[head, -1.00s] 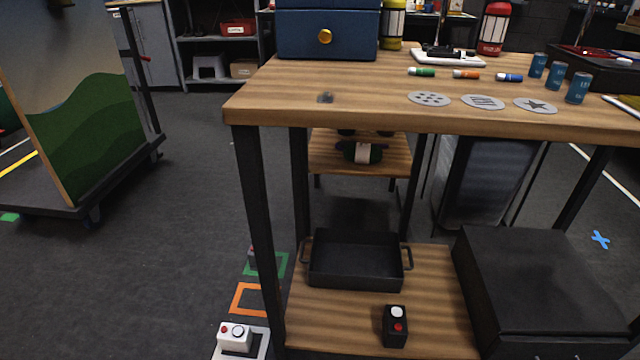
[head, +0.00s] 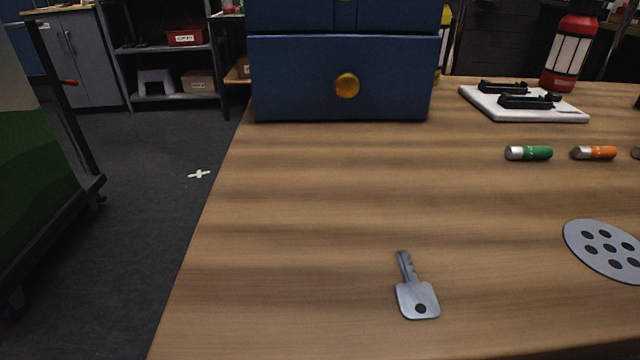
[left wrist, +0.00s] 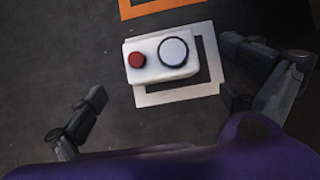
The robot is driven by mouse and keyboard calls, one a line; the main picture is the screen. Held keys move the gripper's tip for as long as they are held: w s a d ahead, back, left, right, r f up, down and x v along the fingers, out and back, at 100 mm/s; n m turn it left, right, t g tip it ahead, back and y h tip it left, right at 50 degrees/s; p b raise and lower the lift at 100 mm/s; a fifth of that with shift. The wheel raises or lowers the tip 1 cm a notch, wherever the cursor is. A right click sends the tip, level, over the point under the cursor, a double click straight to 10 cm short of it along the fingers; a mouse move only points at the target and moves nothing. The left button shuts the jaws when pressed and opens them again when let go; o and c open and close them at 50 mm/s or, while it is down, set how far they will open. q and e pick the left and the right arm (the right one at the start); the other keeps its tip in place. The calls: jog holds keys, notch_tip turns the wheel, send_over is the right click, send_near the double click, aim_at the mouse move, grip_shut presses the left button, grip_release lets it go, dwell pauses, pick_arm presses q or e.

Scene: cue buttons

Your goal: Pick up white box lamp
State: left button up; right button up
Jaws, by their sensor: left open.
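The white box lamp (left wrist: 150,77) shows in the left wrist view, a small white box with a red button and a larger round white cap on top. It sits on the dark floor, over part of a white square outline (left wrist: 208,52). My left gripper (left wrist: 166,88) is open, with one finger to the left of the box and the other to its right. The fingers look apart from the box. How far above the floor they are, I cannot tell. The box and both grippers are out of the head view.
An orange outline (left wrist: 150,8) lies on the floor beyond the box.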

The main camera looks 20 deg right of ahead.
pick_arm(q)
jog(key=b+x, duration=0.2)
jog(key=x, duration=0.1)
jog(key=b+x, duration=0.3)
jog(key=x, duration=0.1)
jog(key=shift+s+d+f, duration=0.1)
jog(key=shift+s+f, duration=0.05)
jog(key=shift+f, duration=0.15)
jog(key=c, duration=1.7)
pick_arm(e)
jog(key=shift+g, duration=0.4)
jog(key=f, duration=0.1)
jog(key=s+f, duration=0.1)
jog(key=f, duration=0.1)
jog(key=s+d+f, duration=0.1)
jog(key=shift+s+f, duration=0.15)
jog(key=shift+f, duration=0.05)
